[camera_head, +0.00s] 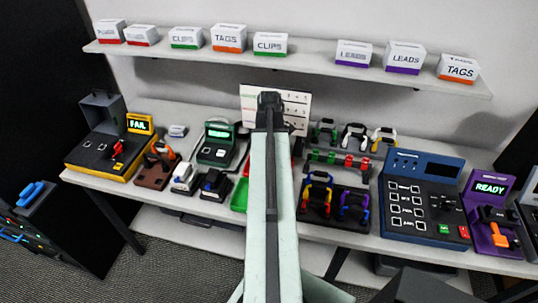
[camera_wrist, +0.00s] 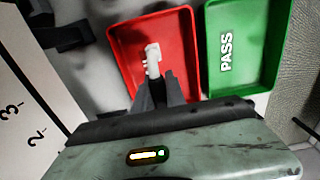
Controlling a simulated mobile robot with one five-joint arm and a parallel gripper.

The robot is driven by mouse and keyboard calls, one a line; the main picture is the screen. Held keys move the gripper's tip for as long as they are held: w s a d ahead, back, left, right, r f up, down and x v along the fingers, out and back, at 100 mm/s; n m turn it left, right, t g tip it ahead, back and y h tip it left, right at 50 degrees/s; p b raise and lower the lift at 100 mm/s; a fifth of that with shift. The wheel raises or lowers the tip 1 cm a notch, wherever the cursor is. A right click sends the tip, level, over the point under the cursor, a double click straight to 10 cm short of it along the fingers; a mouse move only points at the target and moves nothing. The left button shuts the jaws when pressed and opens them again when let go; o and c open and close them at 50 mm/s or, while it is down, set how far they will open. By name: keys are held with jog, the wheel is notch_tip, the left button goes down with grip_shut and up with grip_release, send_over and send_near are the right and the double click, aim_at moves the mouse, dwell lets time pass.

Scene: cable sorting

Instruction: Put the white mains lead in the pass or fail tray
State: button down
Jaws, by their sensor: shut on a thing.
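My gripper (camera_wrist: 160,88) is shut on a small white piece, which looks like part of the white mains lead (camera_wrist: 152,60). In the wrist view the white piece sticks out past my fingertips, over the red tray (camera_wrist: 184,22). I cannot tell how high it is above the tray floor. The green tray marked PASS (camera_wrist: 272,58) lies just right of the red one. In the head view my arm hides the gripper and the held lead, and the green tray (camera_head: 240,196) shows only partly at the arm's left.
A yellow tester (camera_head: 105,148) with a FAIL screen stands at the bench's left end. Racks with coloured leads (camera_head: 322,195) stand right of my arm, near a blue panel (camera_head: 420,210) and a purple READY unit (camera_head: 488,215). A shelf of boxes (camera_head: 320,62) runs above.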

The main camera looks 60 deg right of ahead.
jog(key=shift+f, duration=0.1)
jog(key=shift+f+b, duration=0.4)
jog(key=shift+b, duration=0.1)
jog(key=shift+f+b, duration=0.4)
jog(key=shift+f, duration=0.05)
dwell(0.7)
jog(key=c, duration=1.3)
grip_release()
jog(key=o, duration=0.6)
jog(key=shift+r, duration=0.1)
